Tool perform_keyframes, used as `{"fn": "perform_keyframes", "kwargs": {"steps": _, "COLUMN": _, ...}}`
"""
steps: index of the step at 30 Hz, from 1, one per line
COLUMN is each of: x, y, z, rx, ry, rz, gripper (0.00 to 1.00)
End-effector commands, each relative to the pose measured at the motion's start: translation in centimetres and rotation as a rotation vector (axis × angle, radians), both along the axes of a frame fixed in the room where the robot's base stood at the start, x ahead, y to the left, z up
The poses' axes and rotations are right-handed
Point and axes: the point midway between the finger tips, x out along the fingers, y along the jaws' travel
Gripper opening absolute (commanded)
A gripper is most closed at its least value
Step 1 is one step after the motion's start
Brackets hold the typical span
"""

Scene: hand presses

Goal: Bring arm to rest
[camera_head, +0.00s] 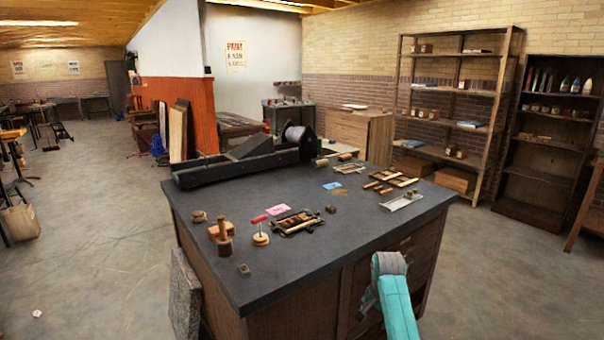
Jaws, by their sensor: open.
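A teal link of my arm with a grey joint (390,264) shows at the lower right, in front of the dark-topped workbench's right front part. The link runs down out of the bottom edge of the picture. No fingers of my gripper can be made out, so my gripper is not in view. The workbench (330,256) stands in the middle, with wooden drawers on its front side.
A black hand press (240,160) lies along the bench's back edge. Wooden tools, a red-handled tool (260,230), frames (296,222) and coloured cards (278,209) lie on top. Shelves (455,100) stand behind right. Open floor (90,230) lies to the left.

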Motion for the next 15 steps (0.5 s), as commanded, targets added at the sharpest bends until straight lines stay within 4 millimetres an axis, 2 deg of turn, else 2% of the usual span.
{"fn": "perform_keyframes", "kwargs": {"steps": 1, "x": -1.1, "y": 0.1, "z": -2.4, "rx": -0.004, "ry": -0.018, "rz": 0.015, "gripper": 0.66}}
{"fn": "perform_keyframes", "kwargs": {"steps": 6, "x": -4.2, "y": 0.4, "z": -8.6, "rx": -0.02, "ry": -0.094, "rz": 0.068, "gripper": 0.66}}
{"fn": "perform_keyframes", "kwargs": {"steps": 11, "x": -8.0, "y": 0.8, "z": -13.5, "rx": -0.04, "ry": -0.164, "rz": 0.116, "gripper": 0.66}}
{"fn": "perform_keyframes", "kwargs": {"steps": 15, "x": -11.7, "y": 1.0, "z": -17.1, "rx": -0.059, "ry": -0.226, "rz": 0.159, "gripper": 0.66}}
